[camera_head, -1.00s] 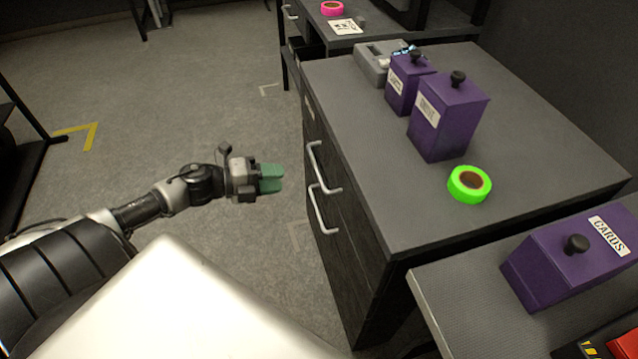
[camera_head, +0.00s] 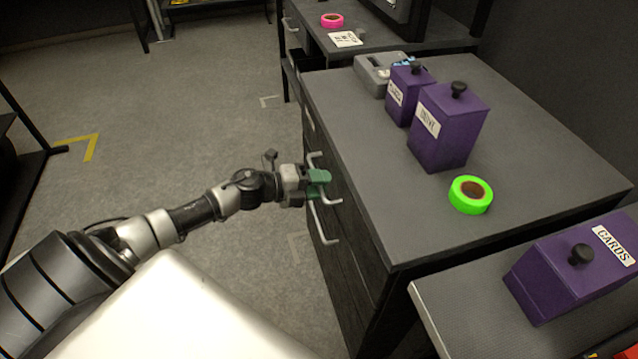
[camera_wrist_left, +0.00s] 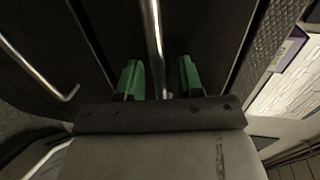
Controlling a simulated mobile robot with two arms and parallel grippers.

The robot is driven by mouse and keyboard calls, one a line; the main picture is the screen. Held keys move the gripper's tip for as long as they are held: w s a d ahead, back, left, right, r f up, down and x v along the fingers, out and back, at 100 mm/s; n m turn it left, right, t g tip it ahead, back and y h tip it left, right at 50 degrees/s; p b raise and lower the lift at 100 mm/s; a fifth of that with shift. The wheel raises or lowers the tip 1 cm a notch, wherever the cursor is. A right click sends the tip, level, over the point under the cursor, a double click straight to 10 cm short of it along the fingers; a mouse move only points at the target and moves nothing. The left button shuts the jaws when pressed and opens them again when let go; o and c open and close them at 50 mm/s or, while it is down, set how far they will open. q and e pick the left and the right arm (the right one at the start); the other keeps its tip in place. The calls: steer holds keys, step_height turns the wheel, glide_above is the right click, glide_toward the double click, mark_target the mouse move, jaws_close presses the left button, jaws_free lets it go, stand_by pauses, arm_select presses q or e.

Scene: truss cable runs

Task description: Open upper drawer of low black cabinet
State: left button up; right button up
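The low black cabinet (camera_head: 352,238) stands right of centre in the head view, with a grey top and two silver bar handles on its dark front. My left gripper (camera_head: 319,183) is at the upper drawer's handle (camera_head: 330,201), hiding its middle. In the left wrist view, the upper handle (camera_wrist_left: 153,35) runs between the two green fingers of my left gripper (camera_wrist_left: 160,80), which are apart with a gap beside the bar. The lower handle (camera_head: 322,225) is free below; it also shows in the left wrist view (camera_wrist_left: 38,68). The upper drawer looks shut. My right gripper is out of view.
Purple boxes (camera_head: 447,128), a grey device (camera_head: 376,73) and a green tape roll (camera_head: 470,194) sit on the cabinet top. A lower grey surface with a purple CARDS box (camera_head: 575,266) stands at right. The floor (camera_head: 190,110) left of the cabinet is clear.

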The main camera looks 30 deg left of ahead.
arm_select(q)
steer(key=shift+c, duration=0.5)
jaws_close()
